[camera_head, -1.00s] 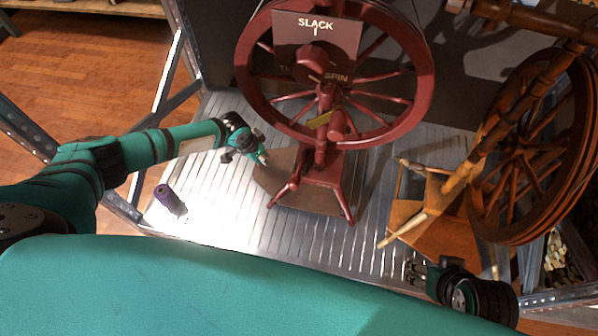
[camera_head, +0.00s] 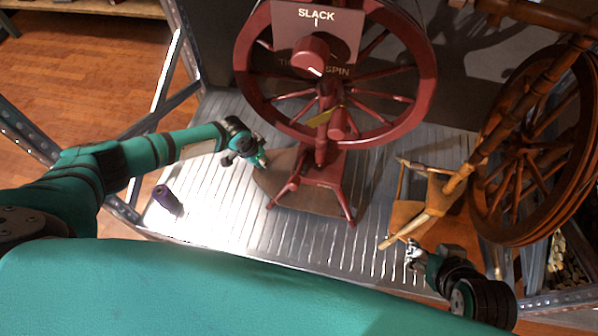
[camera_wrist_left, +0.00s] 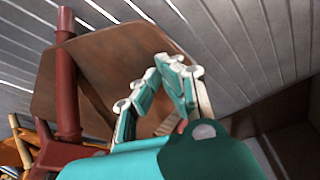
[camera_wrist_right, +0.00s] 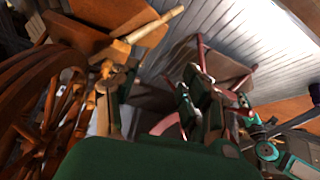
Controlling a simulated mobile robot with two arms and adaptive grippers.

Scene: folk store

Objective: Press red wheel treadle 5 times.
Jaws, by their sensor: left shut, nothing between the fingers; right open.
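The red spinning wheel (camera_head: 425,85) stands on the ribbed metal shelf, with a sign reading SLACK and a red knob (camera_head: 310,54). Its brown wooden treadle (camera_head: 280,166) lies low under the red frame and also shows in the left wrist view (camera_wrist_left: 90,60). My left gripper (camera_head: 264,162) is shut and empty, its tips at the treadle's left edge; in the left wrist view the fingers (camera_wrist_left: 172,62) overlap the board. I cannot tell whether they touch it. My right gripper (camera_head: 412,250) is open and empty near the shelf's front right, beside the wooden wheel's treadle.
A brown wooden spinning wheel (camera_head: 480,190) stands at the right, close to my right gripper. A purple spool (camera_head: 167,199) lies on the shelf (camera_head: 225,215) at the left. Metal posts (camera_head: 165,90) frame the shelf. The shelf's front middle is clear.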

